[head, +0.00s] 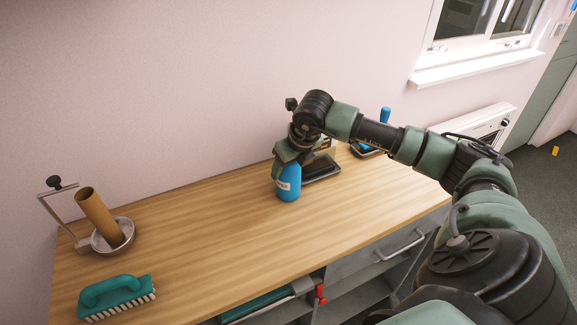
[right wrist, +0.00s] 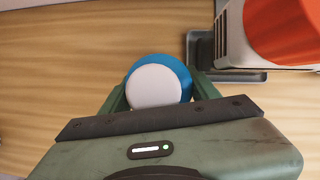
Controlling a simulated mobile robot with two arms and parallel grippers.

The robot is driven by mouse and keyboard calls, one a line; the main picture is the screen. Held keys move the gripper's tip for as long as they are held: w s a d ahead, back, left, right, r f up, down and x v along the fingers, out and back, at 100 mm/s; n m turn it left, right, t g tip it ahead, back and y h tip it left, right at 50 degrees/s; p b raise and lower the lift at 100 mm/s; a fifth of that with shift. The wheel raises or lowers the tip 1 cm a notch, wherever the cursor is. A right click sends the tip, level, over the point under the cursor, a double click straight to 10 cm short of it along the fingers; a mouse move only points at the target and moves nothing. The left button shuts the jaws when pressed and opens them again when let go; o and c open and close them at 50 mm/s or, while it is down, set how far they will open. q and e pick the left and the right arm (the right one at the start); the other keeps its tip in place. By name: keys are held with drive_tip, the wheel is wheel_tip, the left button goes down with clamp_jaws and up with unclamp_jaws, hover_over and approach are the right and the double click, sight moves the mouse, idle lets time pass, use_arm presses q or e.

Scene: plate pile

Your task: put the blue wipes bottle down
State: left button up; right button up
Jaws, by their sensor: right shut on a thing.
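The blue wipes bottle (head: 288,184) is upright over the wooden table, left of a dark tray. It has a pale label. My right gripper (head: 287,160) is shut on its upper part from above. In the right wrist view the bottle's round white top and blue shoulder (right wrist: 181,70) show between the fingers of my right gripper (right wrist: 158,92). The bottle's base is at or very close to the tabletop; I cannot tell whether it touches. My left gripper is not in view.
The dark tray (head: 323,172) carries a white and orange thing (right wrist: 285,30), close beside the bottle. Another blue item (head: 385,115) stands further back right. A metal dish (head: 127,228) with a cardboard tube and a teal brush (head: 115,297) are at left. The wooden table (head: 220,235) is clear between.

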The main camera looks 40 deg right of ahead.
drive_tip(key=o, duration=1.5)
